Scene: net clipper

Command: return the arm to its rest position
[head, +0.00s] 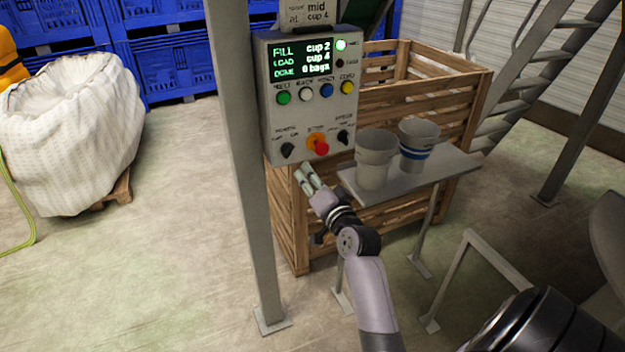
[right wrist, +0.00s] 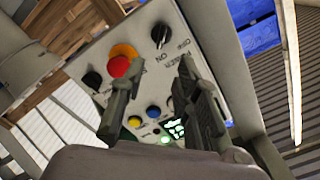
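My right arm reaches in from the bottom of the head view. Its gripper (head: 304,174) is just below and in front of the grey control box (head: 267,110). In the right wrist view the gripper (right wrist: 160,64) has its two fingers apart with nothing between them. Past the fingertips are the box's face, a red knob on an orange base (right wrist: 119,66) and a black switch (right wrist: 160,36). I cannot tell whether a finger touches the box. My left gripper is not in view.
A grey shelf (head: 405,182) right of the gripper bears two grey cups, a plain one (head: 374,160) and a blue-banded one (head: 417,145). A wooden crate (head: 457,103) stands behind. A steel post (head: 243,180) is to the left. Open floor lies further left.

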